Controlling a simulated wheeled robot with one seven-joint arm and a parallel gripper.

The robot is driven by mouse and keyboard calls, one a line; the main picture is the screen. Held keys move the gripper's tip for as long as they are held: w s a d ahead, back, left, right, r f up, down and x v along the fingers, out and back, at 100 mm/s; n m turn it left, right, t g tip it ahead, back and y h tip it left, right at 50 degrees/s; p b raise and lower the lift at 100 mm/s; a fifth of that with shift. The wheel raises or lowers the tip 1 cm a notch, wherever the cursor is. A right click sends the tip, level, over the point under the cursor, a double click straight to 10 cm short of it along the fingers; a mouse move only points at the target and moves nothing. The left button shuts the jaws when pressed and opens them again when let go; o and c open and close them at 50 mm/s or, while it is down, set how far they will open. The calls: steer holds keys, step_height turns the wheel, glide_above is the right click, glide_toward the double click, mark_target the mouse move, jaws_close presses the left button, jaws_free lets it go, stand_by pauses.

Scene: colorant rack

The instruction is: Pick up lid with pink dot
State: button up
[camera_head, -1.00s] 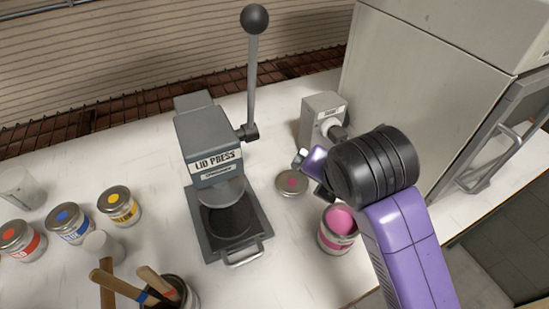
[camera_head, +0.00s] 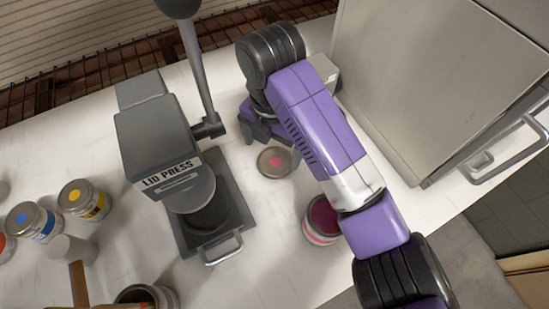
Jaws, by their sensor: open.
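The lid with the pink dot (camera_head: 274,163) lies flat on the white table, right of the lid press. It is round and grey-brown with a pink spot in its middle. My gripper (camera_head: 268,138) is just behind the lid, low over the table and apart from it as far as I can tell. Its jaws are open and hold nothing I can see; my wrist hides part of them. An open can of pink paint (camera_head: 322,218) stands in front and to the right of the lid, partly under my arm.
The grey lid press (camera_head: 160,150) with its upright lever (camera_head: 197,70) stands close on the left. Lidded blue (camera_head: 35,222) and yellow (camera_head: 85,200) cans and a mallet (camera_head: 74,250) are further left. A large grey cabinet (camera_head: 420,90) stands on the right. A grey device (camera_head: 325,72) is partly hidden behind my arm.

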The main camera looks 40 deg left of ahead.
mark_target(275, 163)
steer(key=shift+w+d+f+p, duration=0.15)
steer(key=shift+f+p, duration=0.25)
steer(key=shift+f, duration=0.95)
steer(key=shift+d+f+p, duration=0.1)
steer(key=shift+f+p, duration=0.3)
steer(key=shift+f, duration=0.95)
steer(key=c, duration=1.2)
steer(key=shift+c, duration=0.2)
steer(key=shift+r, duration=0.1)
step_height(275, 163, up, 19)
steer(key=w+d+f+b, duration=0.15)
steer(key=w+d, duration=0.25)
steer(key=d, duration=0.9)
steer(key=s+d+n, duration=0.4)
steer(key=s+n, duration=0.2)
steer(key=s, duration=0.3)
steer(key=shift+d+f+b, duration=0.4)
steer(key=shift+f, duration=0.05)
